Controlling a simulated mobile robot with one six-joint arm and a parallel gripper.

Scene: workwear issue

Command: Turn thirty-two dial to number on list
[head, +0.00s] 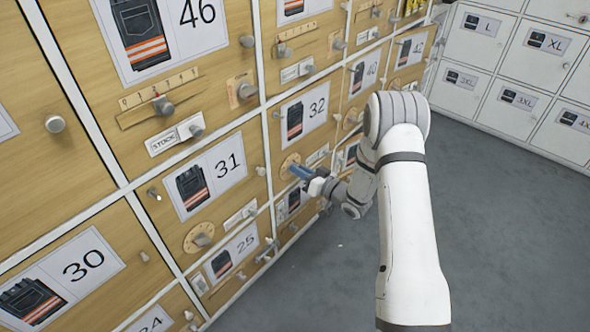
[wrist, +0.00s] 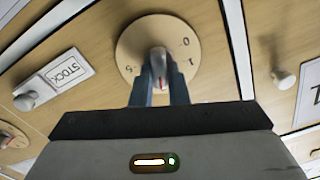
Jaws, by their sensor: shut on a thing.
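The thirty-two compartment carries a label (head: 305,115) with a picture of dark workwear and the number 32. Its round wooden dial (head: 288,160) is below the label, partly hidden by my gripper (head: 302,173). In the wrist view the dial plate (wrist: 130,42) shows the digits 0, 1 and 5; its lower part is hidden by my gripper. The grey knob (wrist: 158,56) stands between my two blue-grey fingers, which are shut on it. A red mark on the knob points down in the wrist view, towards the hidden part of the plate. No list is readable.
A STOCK tag (wrist: 68,72) and a small round knob (wrist: 284,78) flank the dial. Another dial (head: 198,237) sits under the 31 label (head: 208,174). Knobs protrude from neighbouring wooden fronts. White lockers (head: 500,80) stand at the right; the grey floor (head: 480,230) is clear.

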